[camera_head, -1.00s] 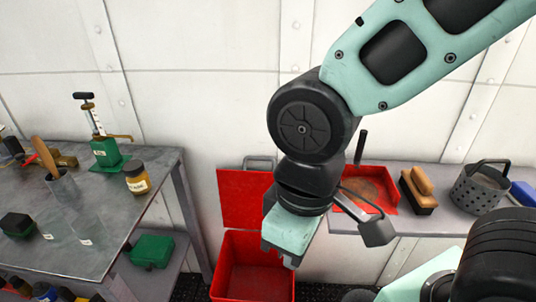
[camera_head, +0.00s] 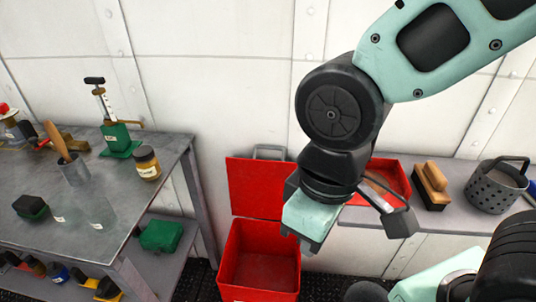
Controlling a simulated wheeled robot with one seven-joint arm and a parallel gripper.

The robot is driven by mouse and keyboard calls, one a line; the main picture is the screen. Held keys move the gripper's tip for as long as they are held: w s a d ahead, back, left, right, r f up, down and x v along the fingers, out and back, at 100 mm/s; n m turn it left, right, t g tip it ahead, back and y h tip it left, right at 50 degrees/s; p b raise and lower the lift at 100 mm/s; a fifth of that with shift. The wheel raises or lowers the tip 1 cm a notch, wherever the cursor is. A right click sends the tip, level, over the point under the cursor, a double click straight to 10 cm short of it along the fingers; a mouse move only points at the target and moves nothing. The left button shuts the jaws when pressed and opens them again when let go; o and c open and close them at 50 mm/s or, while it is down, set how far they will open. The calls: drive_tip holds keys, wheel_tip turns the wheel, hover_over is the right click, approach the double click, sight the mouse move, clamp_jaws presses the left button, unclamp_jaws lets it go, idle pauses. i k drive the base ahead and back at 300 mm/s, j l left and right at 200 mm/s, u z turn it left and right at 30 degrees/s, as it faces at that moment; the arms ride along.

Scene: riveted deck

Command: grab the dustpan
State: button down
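The red dustpan (camera_head: 401,175) lies on the grey shelf at the right, against the wall. My arm hides its left part and its handle. My gripper (camera_head: 308,246) hangs in front of the shelf, left of the dustpan and above the open red bin. It points down and appears apart from everything.
An open red bin (camera_head: 233,260) stands on the floor below. A wooden-handled brush (camera_head: 432,186) and a perforated metal bucket (camera_head: 494,190) stand right of the dustpan. A metal workbench (camera_head: 110,235) with bottles and tools fills the left.

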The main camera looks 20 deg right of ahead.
sight(390, 172)
drive_tip(key=i+z, duration=0.15)
drive_tip(key=z, duration=0.25)
drive_tip(key=i+j+z, duration=0.1)
drive_tip(key=z, duration=0.35)
